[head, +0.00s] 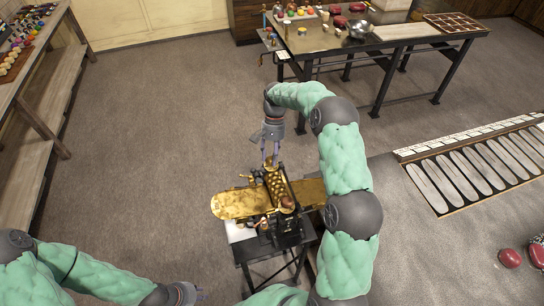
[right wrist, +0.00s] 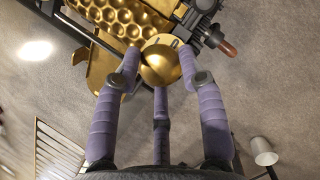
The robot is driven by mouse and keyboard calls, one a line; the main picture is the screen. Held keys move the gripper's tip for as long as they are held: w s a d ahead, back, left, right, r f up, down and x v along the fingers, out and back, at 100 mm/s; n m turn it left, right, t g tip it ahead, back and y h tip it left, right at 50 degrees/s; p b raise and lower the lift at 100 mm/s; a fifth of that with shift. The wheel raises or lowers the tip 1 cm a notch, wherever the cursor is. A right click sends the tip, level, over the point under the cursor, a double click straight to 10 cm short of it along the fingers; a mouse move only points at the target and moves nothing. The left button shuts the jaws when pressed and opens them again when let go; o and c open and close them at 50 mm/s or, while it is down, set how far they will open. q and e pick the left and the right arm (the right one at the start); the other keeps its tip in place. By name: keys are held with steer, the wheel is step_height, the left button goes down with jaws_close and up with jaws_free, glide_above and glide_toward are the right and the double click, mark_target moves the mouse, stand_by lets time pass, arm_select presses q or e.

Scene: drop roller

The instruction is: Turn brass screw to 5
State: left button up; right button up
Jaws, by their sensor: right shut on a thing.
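The drop roller (head: 268,190) stands on a small dark table (head: 245,249), with golden dimpled rollers and gold trays at its sides. My right gripper (head: 270,162) reaches down over its far end. In the right wrist view, the purple fingers of my right gripper (right wrist: 158,78) are shut around the round brass screw (right wrist: 160,64). The dimpled roller (right wrist: 125,20) is just beyond it. No number 5 can be read, so the screw's setting cannot be told.
A wooden shelf (head: 42,100) with small coloured items runs along the left. A worktable (head: 330,40) with bowls and jars stands at the back. A tray of long slabs (head: 475,165) lies at the right. Floor around the machine's left and far sides is clear.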

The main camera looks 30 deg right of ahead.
steer(key=n, duration=0.1)
steer(key=n+h, duration=0.1)
steer(key=n, duration=0.1)
steer(key=n+g, duration=0.1)
steer(key=shift+s+a+f+n+b, duration=0.1)
steer(key=shift+a+f+n+b, duration=0.2)
steer(key=shift+f, duration=0.05)
steer(key=n+h, duration=0.2)
steer(key=n, duration=0.1)
steer(key=shift+a+n, duration=0.15)
steer(key=shift+n, duration=0.25)
steer(key=n+h, duration=0.1)
steer(key=n, duration=0.2)
steer(key=shift+a+b, duration=0.1)
steer(key=shift+b, duration=0.3)
steer(key=shift+r+n+t+h, duration=0.15)
steer(key=shift+n+h, duration=0.25)
steer(key=shift+n, duration=0.65)
steer(key=shift+f+n+t+h, duration=0.1)
steer(key=shift+n+t+h, duration=0.25)
steer(key=shift+n, duration=0.7)
steer(key=shift+r, duration=0.1)
steer(key=o, duration=1.2)
steer(key=shift+c, duration=0.2)
steer(key=shift+r, duration=0.15)
